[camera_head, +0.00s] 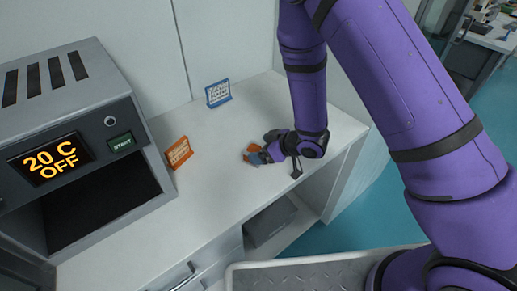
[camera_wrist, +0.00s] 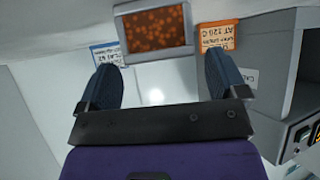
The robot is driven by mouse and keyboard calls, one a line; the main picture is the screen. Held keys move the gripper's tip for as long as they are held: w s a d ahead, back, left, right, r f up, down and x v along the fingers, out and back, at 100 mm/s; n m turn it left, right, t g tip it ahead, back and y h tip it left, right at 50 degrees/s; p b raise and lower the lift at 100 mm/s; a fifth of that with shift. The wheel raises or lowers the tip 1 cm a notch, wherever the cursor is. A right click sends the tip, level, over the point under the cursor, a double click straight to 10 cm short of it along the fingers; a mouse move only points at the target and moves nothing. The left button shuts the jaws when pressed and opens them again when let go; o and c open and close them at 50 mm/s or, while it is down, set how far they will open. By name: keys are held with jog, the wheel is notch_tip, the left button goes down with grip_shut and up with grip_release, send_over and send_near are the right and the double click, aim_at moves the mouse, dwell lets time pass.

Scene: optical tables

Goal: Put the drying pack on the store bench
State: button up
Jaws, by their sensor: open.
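The drying pack (camera_wrist: 155,30) shows in the wrist view as a grey-framed pack with an orange-brown beaded window. It lies on the white bench top (camera_head: 225,190), just beyond and between my fingertips. In the head view only a small orange part of the pack (camera_head: 252,149) shows beside my gripper (camera_head: 264,154). My gripper also shows in the wrist view (camera_wrist: 160,66), with its two blue fingers spread and nothing between them. I cannot tell from the frames whether the fingers reach past the pack's near edge.
A grey oven (camera_head: 80,140) with an open, dark chamber stands at the left; its display reads 20 C OFF. An orange sign (camera_head: 179,152) and a blue sign (camera_head: 218,93) stand on the bench. A grey metal tray surface (camera_head: 320,272) is at the bottom.

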jog(key=v, duration=1)
jog(key=w+d+r+m+t+h, duration=0.1)
jog(key=d+r+m+h, duration=0.25)
jog(key=d+r, duration=0.5)
jog(key=d+r+m+t+h, duration=0.25)
jog(key=d+r+h, duration=0.3)
jog(key=r, duration=0.65)
jog(key=s+d+r+m+g, duration=0.2)
jog(key=s+r, duration=0.4)
jog(key=s, duration=0.5)
jog(key=s+d+r+m+g, duration=0.1)
jog(key=s+r+m+g, duration=0.1)
jog(key=s+r, duration=0.4)
jog(key=shift+s+d+r+m, duration=0.4)
jog(key=shift+s+m, duration=0.2)
jog(key=shift+s, duration=1.85)
jog(key=shift+g, duration=0.25)
